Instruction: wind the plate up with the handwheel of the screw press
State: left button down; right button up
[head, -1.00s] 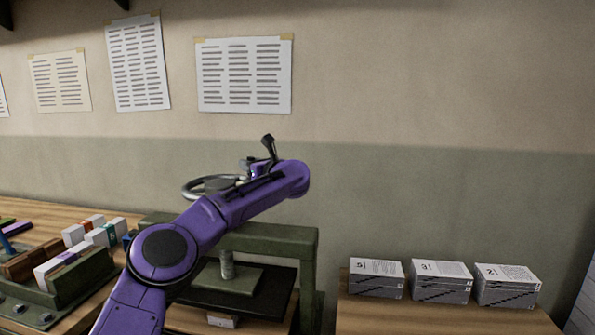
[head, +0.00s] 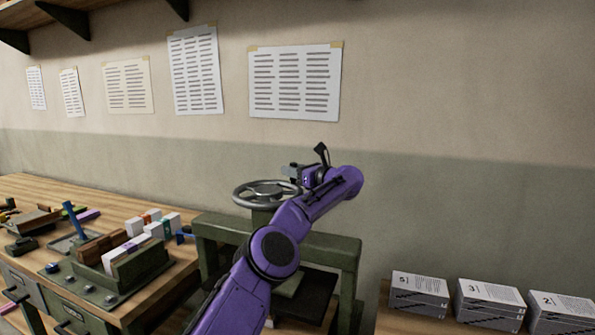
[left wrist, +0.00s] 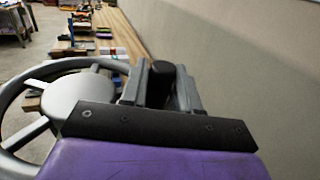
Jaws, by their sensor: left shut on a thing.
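The screw press has a green frame (head: 335,243) with a grey spoked handwheel (head: 258,201) on top. In the left wrist view the wheel's rim (left wrist: 50,68) and broad hub are at the left. My left gripper (head: 293,172) is at the wheel's far right side. In the left wrist view its fingers (left wrist: 160,88) are shut on a dark upright knob (left wrist: 161,72), which appears to be the wheel's handle. The green plate (head: 289,285) shows only partly inside the frame, because my purple arm hides most of it and the screw. My right gripper is not in view.
A wooden bench (head: 62,190) at the left holds a green holder (head: 140,262) with boxes. Numbered paper stacks (head: 418,296) stand on a surface at the right. The wall with its taped sheets (head: 294,83) is close behind the press.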

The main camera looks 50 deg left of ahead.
pick_arm(q)
jog(key=shift+r, duration=0.15)
jog(key=c, duration=1)
grip_release()
jog(key=shift+a, duration=0.1)
jog(key=shift+o, duration=0.2)
jog(key=shift+w+d+f+b, duration=0.1)
jog(key=shift+d+f+b, duration=0.15)
jog(key=shift+d+b, duration=0.05)
jog(key=w+d+b, duration=0.1)
jog(key=d+b, duration=0.3)
jog(key=d, duration=0.5)
jog(key=shift+w+d+r+b, duration=0.15)
jog(key=shift+w+d+b, duration=0.05)
jog(key=shift+d+b, duration=0.15)
jog(key=shift+w+d, duration=0.1)
jog(key=shift+w, duration=0.05)
